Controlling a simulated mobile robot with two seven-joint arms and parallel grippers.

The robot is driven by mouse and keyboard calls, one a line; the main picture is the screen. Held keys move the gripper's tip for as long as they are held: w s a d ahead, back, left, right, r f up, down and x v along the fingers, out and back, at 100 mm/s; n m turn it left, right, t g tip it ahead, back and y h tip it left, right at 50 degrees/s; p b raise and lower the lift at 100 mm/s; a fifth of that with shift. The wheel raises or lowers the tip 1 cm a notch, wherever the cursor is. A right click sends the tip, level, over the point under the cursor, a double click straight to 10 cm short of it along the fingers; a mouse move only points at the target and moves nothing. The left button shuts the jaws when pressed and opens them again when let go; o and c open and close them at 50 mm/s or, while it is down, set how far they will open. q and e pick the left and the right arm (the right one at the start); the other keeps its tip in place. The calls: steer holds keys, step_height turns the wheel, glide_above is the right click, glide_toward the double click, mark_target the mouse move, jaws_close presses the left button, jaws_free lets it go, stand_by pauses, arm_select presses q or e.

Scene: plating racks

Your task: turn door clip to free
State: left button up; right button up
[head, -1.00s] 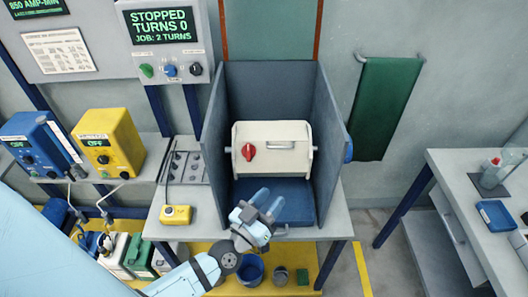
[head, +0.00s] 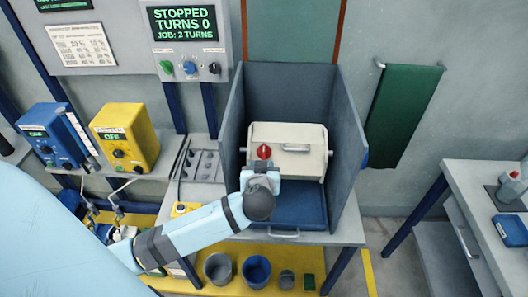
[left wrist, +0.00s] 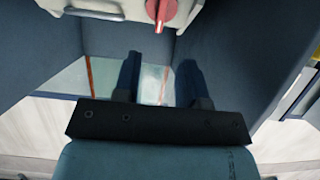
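The red door clip (head: 264,151) is on the left part of the front of a cream drum box (head: 300,162), left of its grey bar handle (head: 296,149). The drum sits inside a blue-grey three-sided enclosure. My left gripper (head: 263,168) is just below and in front of the clip in the head view. In the left wrist view its two dark fingers (left wrist: 160,75) are apart and empty, and the red clip (left wrist: 160,10) shows beyond their tips, roughly between them. Contact is not visible. My right gripper is not in view.
The enclosure's side walls (head: 347,150) stand close on both sides of the drum. A blue tray (head: 300,205) lies below it. A control panel (head: 187,40) reading STOPPED, TURNS 0 is at upper left. Yellow (head: 125,137) and blue (head: 52,135) power units stand left.

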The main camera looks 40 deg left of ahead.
mark_target(264, 152)
arm_select(q)
steer(key=p+x, duration=0.1)
steer(key=x, duration=1)
jaws_close()
